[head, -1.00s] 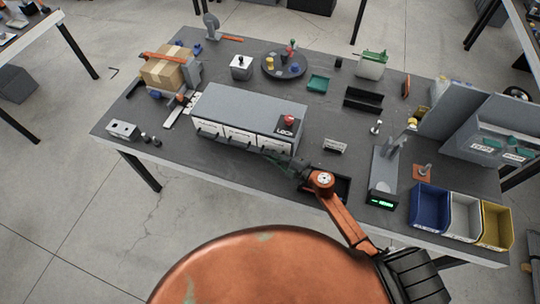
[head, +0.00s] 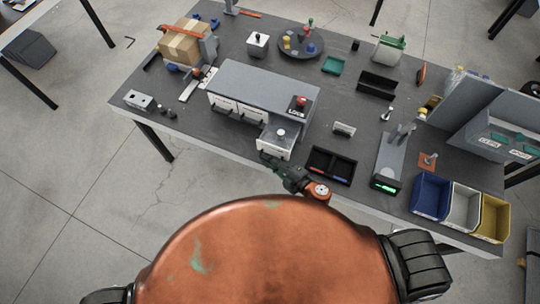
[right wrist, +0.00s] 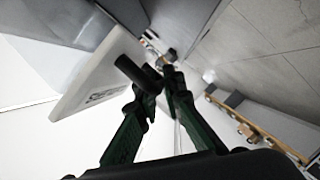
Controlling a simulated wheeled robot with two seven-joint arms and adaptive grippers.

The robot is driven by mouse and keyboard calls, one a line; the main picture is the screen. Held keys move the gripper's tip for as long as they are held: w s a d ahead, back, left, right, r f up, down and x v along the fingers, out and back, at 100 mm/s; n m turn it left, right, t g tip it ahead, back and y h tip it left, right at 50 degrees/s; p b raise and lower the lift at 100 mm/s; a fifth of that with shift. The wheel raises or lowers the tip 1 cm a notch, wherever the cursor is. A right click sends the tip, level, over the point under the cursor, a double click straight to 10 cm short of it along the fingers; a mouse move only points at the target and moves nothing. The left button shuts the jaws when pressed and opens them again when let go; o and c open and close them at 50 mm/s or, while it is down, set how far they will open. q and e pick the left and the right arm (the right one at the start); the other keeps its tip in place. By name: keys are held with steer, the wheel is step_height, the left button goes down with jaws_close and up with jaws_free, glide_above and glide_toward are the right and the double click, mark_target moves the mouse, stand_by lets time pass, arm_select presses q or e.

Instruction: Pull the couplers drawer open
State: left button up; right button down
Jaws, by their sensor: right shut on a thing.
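The grey-topped drawer cabinet (head: 262,86) stands on the table with white drawer fronts. Its rightmost drawer (head: 270,147) is pulled out toward me, and a small light metal-looking piece (head: 281,133) shows in it. The other drawers are shut. My right gripper (head: 268,160) is at the front of the open drawer, shut on its dark handle. In the right wrist view, the fingers (right wrist: 163,82) are at the dark handle (right wrist: 138,74) on the white front (right wrist: 95,80), whose label is unreadable. My left gripper is not in view.
A red button on a LOCK-marked block (head: 299,104) sits on the cabinet's right end. A black divided tray (head: 331,165) lies right of the open drawer. A scale-like device (head: 387,170) and blue, white and yellow bins (head: 430,196) stand farther right.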

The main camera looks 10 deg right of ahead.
steer(key=c, duration=2.3)
jaws_free()
steer(key=v, duration=1.2)
